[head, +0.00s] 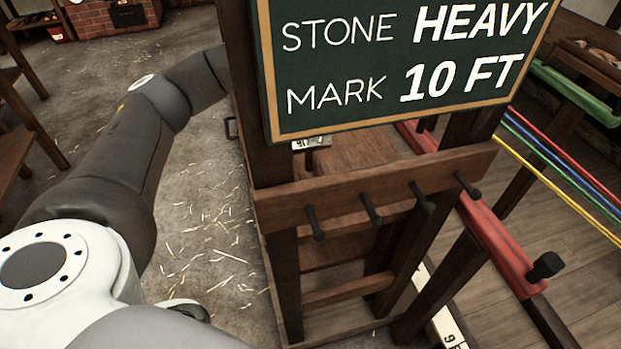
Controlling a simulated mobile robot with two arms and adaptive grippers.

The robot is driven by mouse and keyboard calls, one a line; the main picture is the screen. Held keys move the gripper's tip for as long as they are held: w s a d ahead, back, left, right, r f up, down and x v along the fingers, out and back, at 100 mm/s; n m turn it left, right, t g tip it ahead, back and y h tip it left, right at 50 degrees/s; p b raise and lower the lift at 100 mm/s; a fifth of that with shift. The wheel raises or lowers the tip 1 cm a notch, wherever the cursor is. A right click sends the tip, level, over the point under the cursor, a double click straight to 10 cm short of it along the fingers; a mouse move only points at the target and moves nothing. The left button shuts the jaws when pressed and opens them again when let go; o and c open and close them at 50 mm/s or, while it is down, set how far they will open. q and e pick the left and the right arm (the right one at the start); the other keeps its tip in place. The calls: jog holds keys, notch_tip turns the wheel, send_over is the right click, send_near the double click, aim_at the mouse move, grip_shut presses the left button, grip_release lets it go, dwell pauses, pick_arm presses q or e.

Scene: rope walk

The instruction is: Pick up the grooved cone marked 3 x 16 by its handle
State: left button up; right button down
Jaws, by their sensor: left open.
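My left arm comes in from the left and passes behind the dark wooden post (241,100). Its gripper is almost wholly hidden by the post and the green sign board, and its fingertips cannot be made out. A small pale label (306,143) with partly readable figures shows just under the board's lower edge; I cannot tell what it belongs to. No grooved cone or handle can be clearly made out. My right gripper is out of view.
The green sign board (390,68) reads "STONE HEAVY, MARK 10 FT" and blocks the middle. Below it, a wooden rail (385,190) carries several dark pegs. Red beams and coloured ropes (565,165) lie right. The straw-strewn floor (205,235) at left is open.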

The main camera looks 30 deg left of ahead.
aim_at(309, 148)
pick_arm(q)
jog(key=f, duration=0.3)
jog(key=s+a+f+p, duration=0.1)
jog(key=f, duration=0.1)
jog(key=shift+f, duration=0.7)
grip_shut()
jog(key=shift+r, duration=0.1)
